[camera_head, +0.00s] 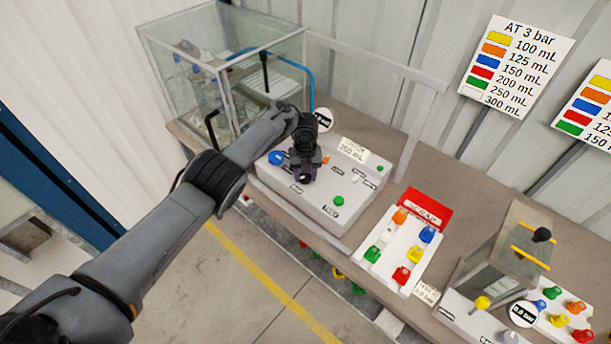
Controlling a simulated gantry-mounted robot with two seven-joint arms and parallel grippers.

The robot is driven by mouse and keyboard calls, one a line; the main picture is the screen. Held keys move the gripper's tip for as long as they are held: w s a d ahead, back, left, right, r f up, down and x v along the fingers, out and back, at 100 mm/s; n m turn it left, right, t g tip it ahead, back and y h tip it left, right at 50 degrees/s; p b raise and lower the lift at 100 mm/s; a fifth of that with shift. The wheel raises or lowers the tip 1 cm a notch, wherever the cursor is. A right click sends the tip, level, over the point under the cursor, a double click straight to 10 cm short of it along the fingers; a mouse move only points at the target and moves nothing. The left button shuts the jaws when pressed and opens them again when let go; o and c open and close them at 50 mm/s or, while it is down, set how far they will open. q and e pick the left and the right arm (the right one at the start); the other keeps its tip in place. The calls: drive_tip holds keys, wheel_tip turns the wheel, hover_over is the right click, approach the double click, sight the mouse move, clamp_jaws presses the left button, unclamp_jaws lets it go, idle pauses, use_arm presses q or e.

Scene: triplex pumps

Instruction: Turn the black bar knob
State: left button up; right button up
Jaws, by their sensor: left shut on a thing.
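My left arm reaches in from the lower left to a light grey control box (335,210) on the bench. My left gripper (303,176) points down at the top of this box, between a blue knob (276,158) and small labels. It is shut on a small dark thing at the panel, which fits the black bar knob. The knob is almost wholly hidden by the fingers, so its angle cannot be told. A green button (339,201) sits at the front of the box and an orange part (325,160) shows right beside the gripper. My right gripper is out of view.
A glass tank (225,75) stands behind left of the box. A white panel (400,250) with coloured knobs and a red sign (427,209) stands to the right. Bare bench (470,205) lies between.

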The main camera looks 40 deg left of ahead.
sight(305, 177)
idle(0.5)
use_arm(q)
drive_tip(key=o, duration=1.1)
drive_tip(key=shift+c, duration=0.2)
drive_tip(key=shift+r, duration=0.1)
wheel_tip(305, 177, up, 11)
drive_tip(key=p, duration=0.4)
